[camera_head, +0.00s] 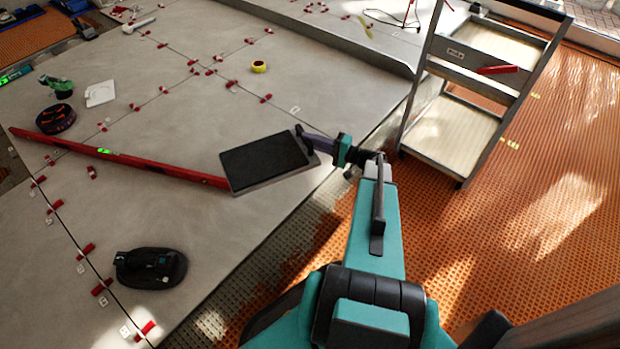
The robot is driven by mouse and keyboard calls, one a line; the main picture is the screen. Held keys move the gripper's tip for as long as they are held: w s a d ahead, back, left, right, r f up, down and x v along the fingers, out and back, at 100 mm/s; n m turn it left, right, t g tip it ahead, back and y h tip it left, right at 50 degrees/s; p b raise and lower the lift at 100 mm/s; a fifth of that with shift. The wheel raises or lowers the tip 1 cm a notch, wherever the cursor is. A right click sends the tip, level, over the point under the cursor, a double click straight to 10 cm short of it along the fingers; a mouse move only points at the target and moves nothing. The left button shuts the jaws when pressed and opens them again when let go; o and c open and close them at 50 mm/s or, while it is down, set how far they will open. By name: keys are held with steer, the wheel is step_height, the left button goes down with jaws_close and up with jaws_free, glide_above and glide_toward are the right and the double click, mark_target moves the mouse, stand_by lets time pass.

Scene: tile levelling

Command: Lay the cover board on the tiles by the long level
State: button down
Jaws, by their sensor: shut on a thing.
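The cover board (265,162), a flat rectangle with a dark face and a grey edge, is at the right end of the red long level (150,163). My gripper (308,146) is shut on the board's right edge. The board hides the level's right end in this view. I cannot tell whether the board touches the tiles or is held just above them. The level lies on the large grey tiles (215,225), running from the far left to the board.
A black suction cup (151,268) is on the front tile. Red levelling wedges (86,250) line the joints. A dark round reel (56,118) and yellow tape roll (259,66) lie farther back. A stepladder (470,120) stands right on the orange mat (555,190).

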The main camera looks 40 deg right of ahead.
steer(key=s+d+f+m+h+b, duration=0.1)
steer(key=s+d+f+b, duration=0.2)
steer(key=f, duration=0.5)
steer(key=s+d+f+m+t+h+b, duration=0.1)
steer(key=s+d+f+b, duration=0.3)
steer(key=f, duration=0.4)
steer(key=s+d+f+m+t+h+b, duration=0.1)
steer(key=s+d+f+h+b, duration=0.1)
steer(key=s+d+f+b, duration=0.2)
step_height(320, 180, down, 5)
steer(key=shift+d+r+b, duration=0.15)
steer(key=shift+d+b, duration=0.2)
steer(key=shift+d, duration=0.65)
steer(key=w+d+f+b, duration=0.1)
steer(key=w+d+b, duration=0.4)
steer(key=w+d, duration=0.3)
steer(key=w, duration=0.4)
steer(key=shift+w+f+b, duration=0.15)
steer(key=shift+w+b, duration=0.05)
steer(key=shift+b, duration=0.1)
steer(key=f+b, duration=0.2)
steer(key=w+f+b, duration=0.1)
steer(key=shift+d+f, duration=0.3)
steer(key=shift+f, duration=0.05)
